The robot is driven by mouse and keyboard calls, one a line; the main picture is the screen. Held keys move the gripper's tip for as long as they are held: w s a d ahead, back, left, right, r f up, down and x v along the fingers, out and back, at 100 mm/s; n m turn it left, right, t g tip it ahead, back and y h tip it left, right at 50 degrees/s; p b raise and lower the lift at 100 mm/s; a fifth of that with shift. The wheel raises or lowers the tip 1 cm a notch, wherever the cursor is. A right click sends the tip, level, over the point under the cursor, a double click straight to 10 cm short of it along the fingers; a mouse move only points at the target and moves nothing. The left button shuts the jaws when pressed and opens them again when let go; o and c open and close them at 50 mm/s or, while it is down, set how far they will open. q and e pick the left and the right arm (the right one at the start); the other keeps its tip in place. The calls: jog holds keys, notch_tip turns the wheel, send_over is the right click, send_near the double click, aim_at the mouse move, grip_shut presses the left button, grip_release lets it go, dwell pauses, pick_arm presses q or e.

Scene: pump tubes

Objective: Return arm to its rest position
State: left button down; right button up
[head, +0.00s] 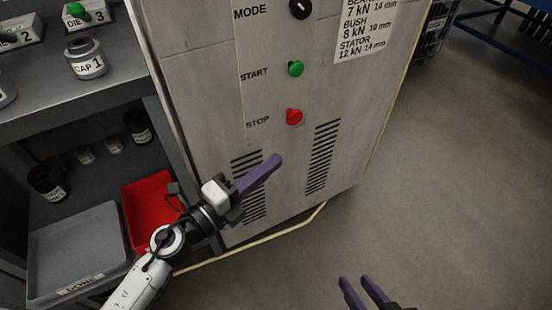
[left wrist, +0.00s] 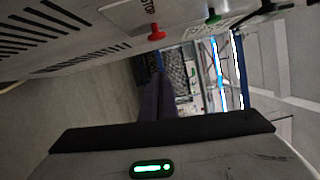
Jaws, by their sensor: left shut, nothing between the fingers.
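My left gripper (head: 262,174) reaches in from the lower left in the head view, in front of the grey cabinet (head: 215,95). Its purple fingers are together with nothing between them, below the red STOP button (head: 294,116). The fingers also show in the left wrist view (left wrist: 158,98), with the red button (left wrist: 156,32) above them. The fingers appear apart from the button. My right gripper (head: 362,290) shows only its two purple fingers at the bottom of the head view, with a gap between them and nothing held.
The cabinet also carries a green START button (head: 295,69) and a black MODE knob (head: 300,9). At the left, shelves (head: 60,115) hold a CAP 1 jar (head: 86,58), a red bin (head: 152,215), a grey tray (head: 78,250) and dark bottles.

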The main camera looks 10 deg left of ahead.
dwell(0.5)
